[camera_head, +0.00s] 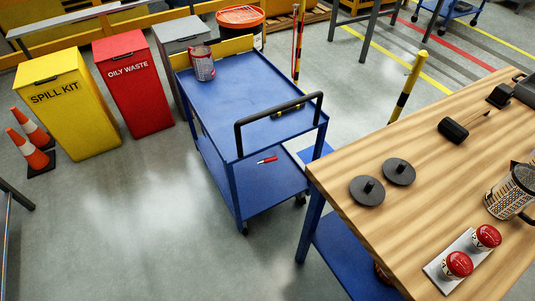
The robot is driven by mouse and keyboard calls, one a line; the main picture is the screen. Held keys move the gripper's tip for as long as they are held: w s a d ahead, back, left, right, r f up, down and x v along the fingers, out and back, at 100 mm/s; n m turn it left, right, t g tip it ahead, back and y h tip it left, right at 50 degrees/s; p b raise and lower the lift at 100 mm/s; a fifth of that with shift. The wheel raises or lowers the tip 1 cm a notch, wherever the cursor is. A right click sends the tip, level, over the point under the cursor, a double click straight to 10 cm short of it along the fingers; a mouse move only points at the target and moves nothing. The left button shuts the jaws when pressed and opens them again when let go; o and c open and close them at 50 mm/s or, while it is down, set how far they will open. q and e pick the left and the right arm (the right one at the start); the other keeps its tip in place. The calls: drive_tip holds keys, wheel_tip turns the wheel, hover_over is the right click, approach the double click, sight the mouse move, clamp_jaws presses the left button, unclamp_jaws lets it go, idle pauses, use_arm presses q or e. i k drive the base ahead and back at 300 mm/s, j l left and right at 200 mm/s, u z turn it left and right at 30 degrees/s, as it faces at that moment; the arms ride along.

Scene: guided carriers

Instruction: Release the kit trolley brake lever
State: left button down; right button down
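The blue kit trolley (240,98) stands on the floor in the middle of the head view, with a black push handle (279,108) at its near right end. A small red piece with a pale tip (267,160) shows just above the lower shelf (262,192). I cannot tell whether this is the brake lever or a loose item. One dark caster (244,229) shows under the near corner. Neither of my grippers is in view.
A wooden-topped bench (425,215) stands close on the right, with dark discs (367,190) and two red buttons (457,264) on it. Yellow (65,105) and red (134,85) bins and traffic cones (30,144) stand left. Floor left of the trolley is clear.

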sight(266, 160)
drive_tip(key=i+j+z, duration=0.1)
drive_tip(key=z, duration=0.3)
drive_tip(key=j+z, duration=0.1)
drive_tip(key=z, duration=0.3)
drive_tip(key=i+j+z, duration=0.1)
drive_tip(key=z, duration=0.3)
drive_tip(key=i+j+z, duration=0.1)
drive_tip(key=j+z, duration=0.25)
drive_tip(key=j, duration=1.05)
drive_tip(key=j+z, duration=0.4)
drive_tip(key=j, duration=0.95)
drive_tip(key=k, duration=0.05)
